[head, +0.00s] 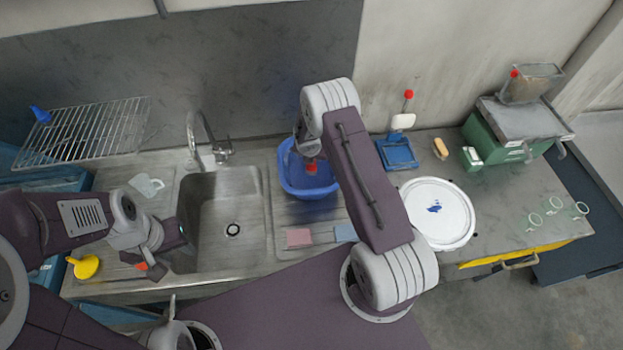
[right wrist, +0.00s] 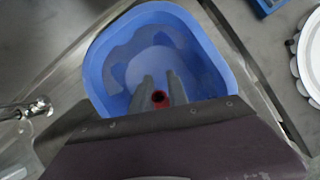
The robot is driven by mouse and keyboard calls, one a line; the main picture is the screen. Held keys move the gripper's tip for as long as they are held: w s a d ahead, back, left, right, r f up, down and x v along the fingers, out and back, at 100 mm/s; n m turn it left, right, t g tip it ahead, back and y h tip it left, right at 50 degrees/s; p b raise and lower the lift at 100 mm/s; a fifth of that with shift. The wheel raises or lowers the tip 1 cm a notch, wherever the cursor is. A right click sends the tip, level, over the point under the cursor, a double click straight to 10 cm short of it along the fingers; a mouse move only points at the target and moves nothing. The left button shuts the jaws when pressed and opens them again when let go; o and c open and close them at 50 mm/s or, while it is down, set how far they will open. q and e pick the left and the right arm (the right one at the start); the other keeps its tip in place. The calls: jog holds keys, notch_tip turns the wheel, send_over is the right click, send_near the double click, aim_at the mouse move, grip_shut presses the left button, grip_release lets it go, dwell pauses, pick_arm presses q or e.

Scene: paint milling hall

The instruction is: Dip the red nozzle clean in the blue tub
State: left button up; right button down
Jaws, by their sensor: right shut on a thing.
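The blue tub (head: 325,190) stands on the drainer right of the sink, with liquid inside; it also fills much of the right wrist view (right wrist: 97,75). The red nozzle (right wrist: 158,99) shows between the fingers of my right gripper (right wrist: 162,88), which is shut on it over the tub. In the head view the red nozzle (head: 311,167) shows against the tub's inside; how deep it sits I cannot tell. My left gripper (head: 144,265) is over the counter left of the sink, its fingers apart, with a small orange-red thing between or below them.
The steel sink (head: 232,205) with its tap (head: 205,140) lies left of the tub. A pink sponge (head: 299,238) lies in front. A white round lid (head: 437,213), a blue tray (head: 399,154) and a green box (head: 505,140) stand right. A yellow funnel (head: 86,267) lies left.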

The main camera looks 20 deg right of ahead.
notch_tip(320, 180, up, 4)
jog(key=p, duration=0.3)
jog(key=shift+r, duration=0.25)
dwell(1.8)
notch_tip(320, 180, up, 4)
jog(key=shift+p, duration=0.8)
jog(key=shift+f, duration=0.1)
